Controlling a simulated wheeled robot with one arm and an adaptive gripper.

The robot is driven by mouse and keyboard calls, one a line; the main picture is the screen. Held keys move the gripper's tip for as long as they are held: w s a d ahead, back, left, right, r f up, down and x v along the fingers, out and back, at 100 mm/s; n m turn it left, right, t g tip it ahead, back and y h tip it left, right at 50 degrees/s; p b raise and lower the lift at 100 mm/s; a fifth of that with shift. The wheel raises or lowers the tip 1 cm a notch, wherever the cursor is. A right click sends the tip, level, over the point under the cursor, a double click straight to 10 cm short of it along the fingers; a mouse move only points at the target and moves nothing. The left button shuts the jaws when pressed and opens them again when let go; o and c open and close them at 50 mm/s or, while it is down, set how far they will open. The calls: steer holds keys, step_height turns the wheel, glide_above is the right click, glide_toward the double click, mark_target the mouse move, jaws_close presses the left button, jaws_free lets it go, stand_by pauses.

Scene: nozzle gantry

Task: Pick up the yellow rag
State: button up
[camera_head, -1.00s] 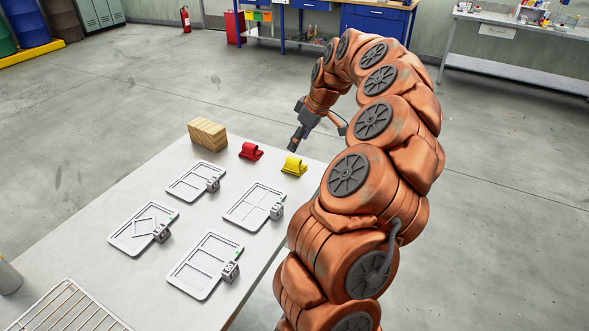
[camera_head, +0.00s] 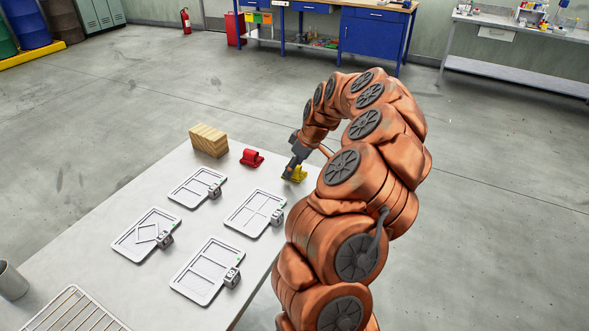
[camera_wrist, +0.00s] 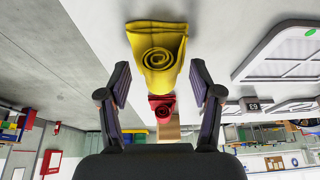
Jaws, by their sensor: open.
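The yellow rag (camera_head: 299,174) is a rolled cloth on the white table near its far right edge. In the wrist view the yellow rag (camera_wrist: 158,55) shows its spiral end, centred ahead of the fingers. My gripper (camera_head: 290,172) has come down beside the rag in the head view and partly covers it. In the wrist view my gripper (camera_wrist: 160,90) is open, with one finger on each side of the rag's line and a gap to both. It holds nothing. Whether the fingertips overlap the rag's sides is hard to tell.
A red rolled rag (camera_head: 252,158) lies just left of the yellow one, with a wooden block (camera_head: 209,140) beyond it. Several white trays with small grey tagged devices, such as this tray (camera_head: 255,213), lie nearer on the table (camera_head: 130,203). A wire rack (camera_head: 72,312) is at the front.

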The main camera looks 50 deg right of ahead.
jaws_close()
stand_by(0.5)
steer(key=shift+r, duration=0.15)
steer(key=shift+d+r+b, duration=0.1)
steer(key=shift+r+b, duration=0.65)
steer(key=shift+r, duration=0.9)
steer(key=s+a+b, duration=0.1)
steer(key=s+a, duration=0.2)
steer(key=s, duration=0.1)
steer(key=s+a+r+b, duration=0.1)
steer(key=s+a+b, duration=0.1)
steer(key=s+a, duration=0.1)
steer(key=s+a+b, duration=0.1)
steer(key=s+a, duration=0.3)
steer(key=s, duration=0.1)
steer(key=shift+s+r, duration=0.25)
